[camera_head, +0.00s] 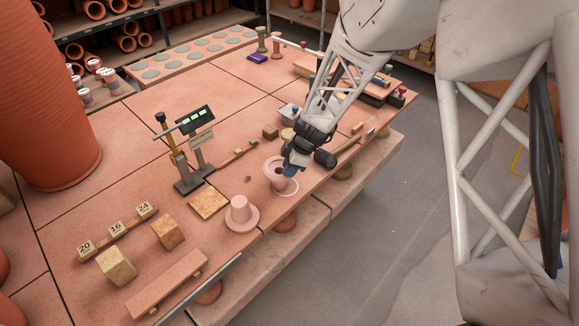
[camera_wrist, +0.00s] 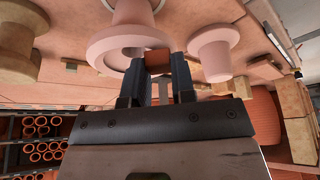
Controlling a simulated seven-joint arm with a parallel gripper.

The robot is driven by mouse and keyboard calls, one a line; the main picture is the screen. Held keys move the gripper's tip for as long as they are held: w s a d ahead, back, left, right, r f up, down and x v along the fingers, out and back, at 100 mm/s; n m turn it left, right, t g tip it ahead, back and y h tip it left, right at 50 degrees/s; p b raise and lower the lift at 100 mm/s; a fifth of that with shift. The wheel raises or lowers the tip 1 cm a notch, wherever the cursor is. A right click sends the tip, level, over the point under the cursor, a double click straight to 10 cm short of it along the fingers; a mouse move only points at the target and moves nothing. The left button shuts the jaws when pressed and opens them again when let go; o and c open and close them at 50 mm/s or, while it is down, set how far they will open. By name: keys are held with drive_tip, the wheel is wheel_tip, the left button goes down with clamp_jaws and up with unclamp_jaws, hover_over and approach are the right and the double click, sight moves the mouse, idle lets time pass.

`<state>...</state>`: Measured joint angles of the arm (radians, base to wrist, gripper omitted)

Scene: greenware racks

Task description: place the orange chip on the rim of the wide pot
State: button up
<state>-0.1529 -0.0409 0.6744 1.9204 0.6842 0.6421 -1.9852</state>
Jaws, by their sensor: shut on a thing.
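The wide pot (camera_head: 270,166) is pale pink with a broad flared rim and a dark opening. It stands near the front edge of the table. In the wrist view, which looks inverted, its rim (camera_wrist: 100,55) is at upper left. My gripper (camera_head: 287,172) is at the right side of this rim in the head view. In the wrist view, my gripper (camera_wrist: 160,75) is shut on the orange chip (camera_wrist: 158,60), which appears beside or over the rim's edge. I cannot tell whether it touches. The chip is hidden in the head view.
A hat-shaped pink pot (camera_head: 240,211), broad side down, stands close by; it also shows in the wrist view (camera_wrist: 214,48). A dark stand with a display (camera_head: 195,150) and wooden blocks (camera_head: 168,231) are to the left. A white ring (camera_head: 288,190) shows by the wide pot's base.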

drive_tip(key=shift+f, duration=0.8)
drive_tip(key=o, duration=0.7)
drive_tip(key=shift+s+f, duration=0.1)
drive_tip(key=shift+o, duration=0.6)
drive_tip(key=shift+s+f, duration=0.1)
drive_tip(key=shift+o, duration=0.6)
drive_tip(key=shift+r, duration=0.2)
drive_tip(key=shift+o, duration=0.2)
drive_tip(key=r, duration=0.8)
drive_tip(key=shift+w+r, duration=0.25)
drive_tip(key=shift+r, duration=0.15)
drive_tip(key=w+d+m+t, duration=0.1)
drive_tip(key=w+d+m, duration=0.2)
drive_tip(key=w, duration=0.7)
drive_tip(key=w+d+f+m+t+h, duration=0.1)
drive_tip(key=w+d+m, duration=0.2)
drive_tip(key=w, duration=0.7)
drive_tip(key=w+d+m+t+h, duration=0.1)
drive_tip(key=w+d+m, duration=0.1)
drive_tip(key=w+m, duration=0.3)
drive_tip(key=shift+w+d+f+t, duration=0.3)
drive_tip(key=shift+w+d+f, duration=0.1)
drive_tip(key=shift+w, duration=2)
